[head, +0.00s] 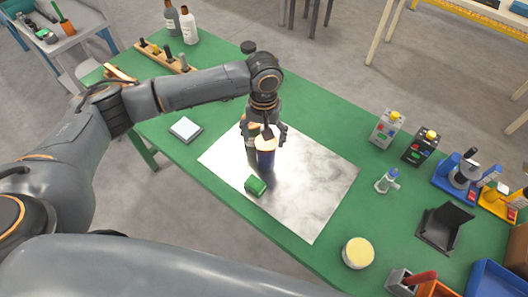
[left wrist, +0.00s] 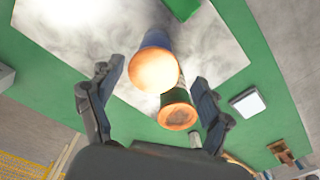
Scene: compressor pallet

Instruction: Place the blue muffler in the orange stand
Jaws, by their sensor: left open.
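The blue muffler (head: 266,156), a dark blue upright cylinder with an orange-tan end, stands on the grey marbled sheet. In the left wrist view the blue muffler (left wrist: 155,66) shows its round tan end between the fingers. A second, dark cylinder (head: 252,142) with a similar end stands close behind it; it also shows in the wrist view (left wrist: 178,112). My left gripper (head: 268,133) is open, pointing down over the two cylinders. Whether a finger touches either one is unclear. A yellow-orange stand (head: 497,204) is at the right edge. My right gripper is out of view.
A green block (head: 255,186) lies in front of the muffler. A small white-topped pad (head: 186,129) lies left. Grey and black boxes (head: 387,129), a blue stand (head: 452,186), a black bracket (head: 444,229) and a yellow-topped round tub (head: 358,252) are right. The sheet's right part is clear.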

